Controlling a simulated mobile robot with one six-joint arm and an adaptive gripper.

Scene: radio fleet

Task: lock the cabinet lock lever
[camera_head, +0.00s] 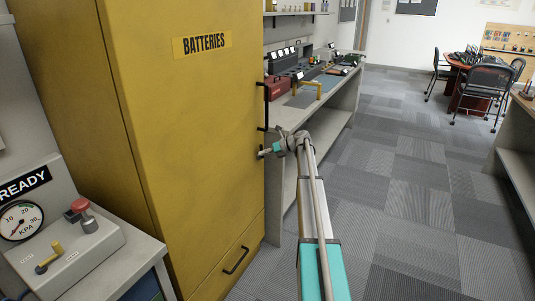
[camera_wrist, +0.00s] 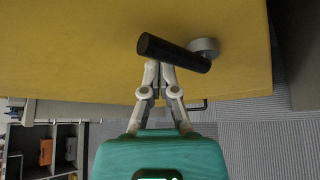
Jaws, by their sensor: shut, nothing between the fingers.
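The cabinet lock lever (camera_wrist: 172,53) is a black bar on a grey round hub (camera_wrist: 204,46), mounted on the yellow cabinet (camera_head: 195,130). In the wrist view the bar slants, its hub end lower right and its free end upper left. My gripper (camera_wrist: 161,67) is shut and empty, with its fingertips at the lower edge of the bar in that picture. I cannot tell whether they touch it. In the head view my gripper (camera_head: 268,151) is at the right edge of the cabinet front, and the lever is small and mostly hidden there.
A black door handle (camera_head: 266,105) is above my gripper on the cabinet edge. A drawer handle (camera_head: 236,260) is below. A workbench (camera_head: 325,112) with equipment stands behind the cabinet. A panel with a gauge (camera_head: 20,221) is at left. Carpet floor (camera_head: 410,200) is clear at right.

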